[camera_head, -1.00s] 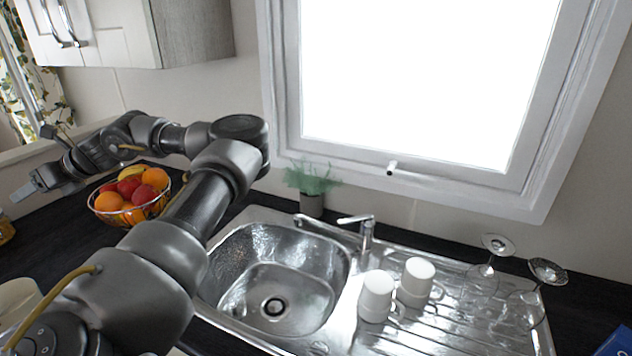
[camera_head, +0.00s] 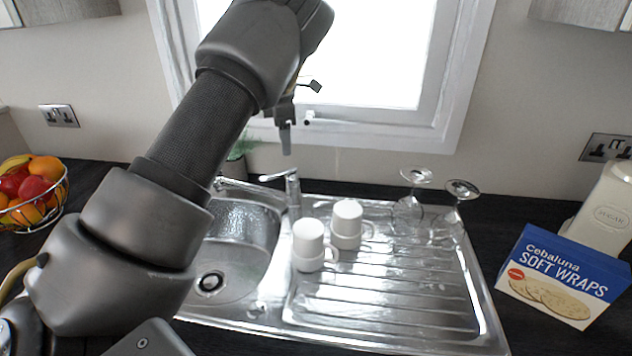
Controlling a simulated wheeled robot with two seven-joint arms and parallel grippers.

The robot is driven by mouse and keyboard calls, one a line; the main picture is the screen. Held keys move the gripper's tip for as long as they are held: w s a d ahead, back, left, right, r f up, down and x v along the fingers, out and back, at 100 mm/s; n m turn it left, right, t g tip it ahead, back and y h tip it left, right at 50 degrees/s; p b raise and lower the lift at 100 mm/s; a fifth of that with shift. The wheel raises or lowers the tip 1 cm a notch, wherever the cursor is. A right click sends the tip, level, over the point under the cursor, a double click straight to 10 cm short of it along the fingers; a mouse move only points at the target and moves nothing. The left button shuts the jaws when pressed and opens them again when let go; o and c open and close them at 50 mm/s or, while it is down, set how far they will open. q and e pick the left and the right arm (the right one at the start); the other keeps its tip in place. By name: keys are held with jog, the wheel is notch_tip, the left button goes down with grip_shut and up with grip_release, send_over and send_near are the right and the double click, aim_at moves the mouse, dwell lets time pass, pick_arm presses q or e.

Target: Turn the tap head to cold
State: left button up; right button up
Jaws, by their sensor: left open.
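The metal tap (camera_head: 293,190) stands at the back of the sink, between the basin and the drainer. Its thin lever or spout (camera_head: 273,176) points left in the head view. My left gripper (camera_head: 295,118) is in front of the window, just above the tap in the picture. It is open, with one finger pointing down toward the tap top and a small gap showing between them. No contact with the tap shows. My left forearm covers part of the sink basin (camera_head: 235,280). My right gripper is not in view.
Two white mugs (camera_head: 309,243) (camera_head: 347,222) stand on the drainer (camera_head: 390,300) right of the tap, with upturned glasses (camera_head: 443,228) beyond. A plant (camera_head: 238,158) is behind the basin. A fruit bowl (camera_head: 33,205) is left; a wraps box (camera_head: 560,278) is right.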

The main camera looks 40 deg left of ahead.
aim_at(291, 169)
pick_arm(q)
jog(key=shift+w+d+m, duration=0.25)
jog(key=shift+w+m, duration=0.05)
jog(key=shift+m, duration=0.2)
jog(key=f, duration=0.7)
jog(key=f+p, duration=0.1)
jog(key=f, duration=0.2)
jog(key=shift+w+f, duration=0.25)
